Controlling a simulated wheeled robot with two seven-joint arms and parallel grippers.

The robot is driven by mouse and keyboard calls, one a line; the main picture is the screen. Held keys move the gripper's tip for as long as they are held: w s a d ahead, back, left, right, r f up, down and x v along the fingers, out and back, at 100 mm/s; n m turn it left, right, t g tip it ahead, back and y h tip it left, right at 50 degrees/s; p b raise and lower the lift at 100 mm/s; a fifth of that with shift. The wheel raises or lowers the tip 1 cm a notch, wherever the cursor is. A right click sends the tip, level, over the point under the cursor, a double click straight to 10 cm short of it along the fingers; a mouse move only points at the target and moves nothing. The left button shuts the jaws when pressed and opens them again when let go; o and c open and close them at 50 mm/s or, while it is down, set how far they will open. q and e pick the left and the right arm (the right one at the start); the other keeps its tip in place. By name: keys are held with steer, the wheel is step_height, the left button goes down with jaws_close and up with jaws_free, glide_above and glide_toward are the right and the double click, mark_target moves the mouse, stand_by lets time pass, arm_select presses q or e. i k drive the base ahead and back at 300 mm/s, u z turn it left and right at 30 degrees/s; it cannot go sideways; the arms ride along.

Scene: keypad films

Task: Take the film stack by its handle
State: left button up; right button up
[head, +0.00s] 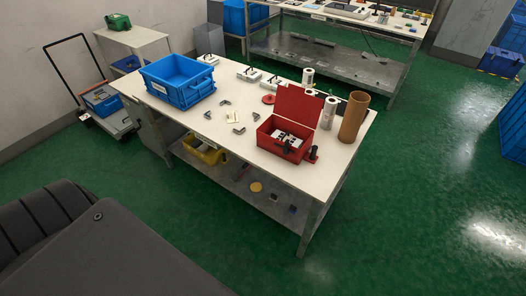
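No film stack with a handle can be told for sure at this size. A small pale yellowish flat piece (233,116) lies mid-table on the white worktable (200,118); I cannot tell whether it is film. An open red box (272,143) with its lid raised stands at the table's front right and holds white and black items, too small to name. Several small white blocks with dark tops, one of them a white block (250,73), stand along the back edge. Neither of my grippers is in view.
A blue crate (178,96) stands on the table's left. White rolls (329,113) and a brown tube (353,117) stand at its right end. A yellow bin (205,153) sits on the lower shelf. A trolley (112,128) stands left. Green floor is free in front and right.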

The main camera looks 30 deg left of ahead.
mark_target(296, 142)
steer(key=u, duration=0.5)
steer(key=k, duration=1.05)
steer(key=z, duration=0.2)
steer(key=i, duration=0.55)
steer(key=z, duration=0.9)
steer(key=i, duration=0.8)
steer(key=u, duration=0.4)
steer(key=i, duration=0.7)
steer(key=u, duration=0.6)
